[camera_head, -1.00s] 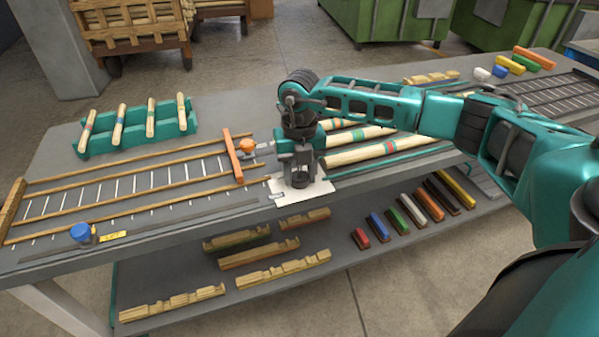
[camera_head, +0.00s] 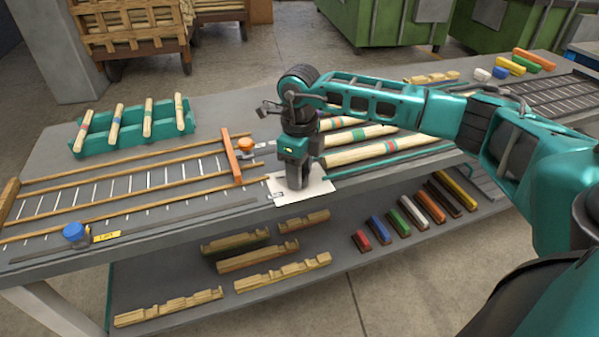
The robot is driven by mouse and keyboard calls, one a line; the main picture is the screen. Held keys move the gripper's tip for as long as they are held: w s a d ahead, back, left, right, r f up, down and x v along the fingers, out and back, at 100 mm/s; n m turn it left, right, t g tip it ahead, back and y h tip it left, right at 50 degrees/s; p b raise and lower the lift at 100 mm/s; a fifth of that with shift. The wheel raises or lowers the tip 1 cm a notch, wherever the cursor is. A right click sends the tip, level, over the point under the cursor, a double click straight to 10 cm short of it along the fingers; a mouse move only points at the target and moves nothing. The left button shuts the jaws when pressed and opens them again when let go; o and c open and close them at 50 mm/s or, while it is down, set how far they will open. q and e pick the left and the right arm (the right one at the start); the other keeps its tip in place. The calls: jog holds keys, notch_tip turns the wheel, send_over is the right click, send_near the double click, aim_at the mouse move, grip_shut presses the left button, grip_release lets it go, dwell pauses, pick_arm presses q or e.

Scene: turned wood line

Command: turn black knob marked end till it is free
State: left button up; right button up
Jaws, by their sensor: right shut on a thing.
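My right gripper (camera_head: 294,184) points down over a white plate (camera_head: 318,187) at the front edge of the bench, right of the slatted rack. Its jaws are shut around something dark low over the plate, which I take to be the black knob. The knob itself is hidden by the fingers, so I cannot tell whether it is loose or still seated. A small tag (camera_head: 278,196) lies at the plate's left edge; its writing is too small to read. My left gripper is not in view.
An orange knob (camera_head: 245,145) stands left of my wrist, beside an orange bar (camera_head: 231,158). A blue knob (camera_head: 75,233) with a yellow label (camera_head: 106,237) is at front left. Striped spindles (camera_head: 375,153) lie right of the gripper. A teal cradle (camera_head: 135,142) stands behind.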

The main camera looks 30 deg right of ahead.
jog(key=shift+n, duration=1.1)
jog(key=shift+n+b, duration=0.3)
jog(key=o, duration=1.1)
jog(key=shift+c, duration=0.2)
notch_tip(320, 180, up, 13)
jog(key=shift+p, duration=0.35)
